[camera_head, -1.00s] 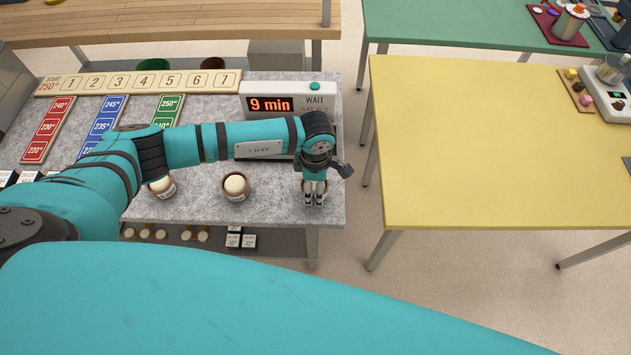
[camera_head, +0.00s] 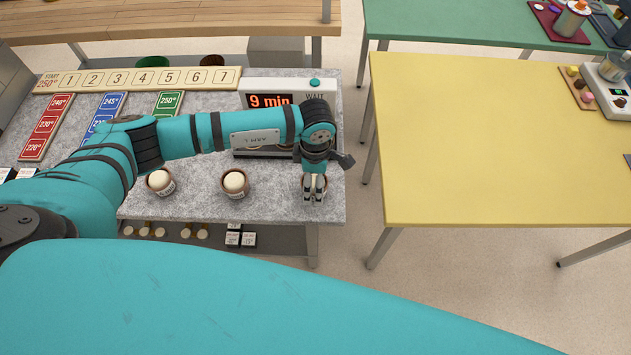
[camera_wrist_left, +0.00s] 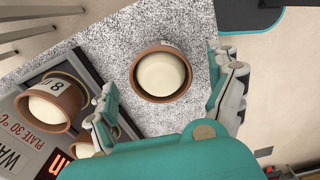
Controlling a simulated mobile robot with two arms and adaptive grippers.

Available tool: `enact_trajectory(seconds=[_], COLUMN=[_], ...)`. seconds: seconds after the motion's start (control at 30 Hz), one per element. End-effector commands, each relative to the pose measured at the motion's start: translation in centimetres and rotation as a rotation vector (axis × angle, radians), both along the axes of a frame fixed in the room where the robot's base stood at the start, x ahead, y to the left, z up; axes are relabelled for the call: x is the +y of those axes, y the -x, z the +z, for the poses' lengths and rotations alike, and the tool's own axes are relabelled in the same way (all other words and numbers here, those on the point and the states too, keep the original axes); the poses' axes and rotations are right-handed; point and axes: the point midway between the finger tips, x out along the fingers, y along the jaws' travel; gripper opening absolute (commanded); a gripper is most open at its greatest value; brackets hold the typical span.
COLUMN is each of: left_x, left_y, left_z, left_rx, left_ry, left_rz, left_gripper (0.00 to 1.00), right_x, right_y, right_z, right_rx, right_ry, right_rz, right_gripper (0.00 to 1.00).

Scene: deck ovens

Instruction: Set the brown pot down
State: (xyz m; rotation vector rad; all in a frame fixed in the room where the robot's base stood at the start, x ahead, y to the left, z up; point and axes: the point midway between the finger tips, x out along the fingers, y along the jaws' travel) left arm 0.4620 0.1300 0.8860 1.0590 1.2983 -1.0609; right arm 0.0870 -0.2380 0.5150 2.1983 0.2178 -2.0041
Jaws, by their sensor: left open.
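The brown pot (camera_wrist_left: 160,98) holds a pale, round filling and stands upright on the grey speckled worktop (camera_head: 270,207), near its front right corner. In the head view my left gripper (camera_head: 313,195) is over this pot and hides much of it. In the left wrist view its fingers are spread wide, with the pot between them and clear room on both sides. The left gripper is open and holds nothing. My right gripper is not in view.
Two similar pots (camera_head: 234,183) (camera_head: 160,181) stand in a row to the left. Behind the gripper is a display unit (camera_head: 270,101) reading "9 min" and "WAIT", with filled pots at it. A yellow table (camera_head: 500,150) stands right, across a gap.

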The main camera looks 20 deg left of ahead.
Motion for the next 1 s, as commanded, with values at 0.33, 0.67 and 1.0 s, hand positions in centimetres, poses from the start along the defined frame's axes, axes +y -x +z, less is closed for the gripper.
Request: enact_trajectory(seconds=[0.33, 0.67, 1.0], left_x=[0.0, 0.0, 0.0], left_y=[-0.1, 0.0, 0.0], left_z=[7.1, 9.9, 9.9], left_rx=[-0.005, 0.000, 0.001], left_ry=[0.001, -0.001, 0.000], left_rz=[-0.001, 0.000, 0.000], left_gripper=[0.91, 0.91, 0.91], right_x=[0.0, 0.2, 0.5], right_y=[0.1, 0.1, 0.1], right_z=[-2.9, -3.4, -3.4], right_rx=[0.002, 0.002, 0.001], right_ry=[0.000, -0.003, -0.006], right_rz=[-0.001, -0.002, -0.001], right_gripper=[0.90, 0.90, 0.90])
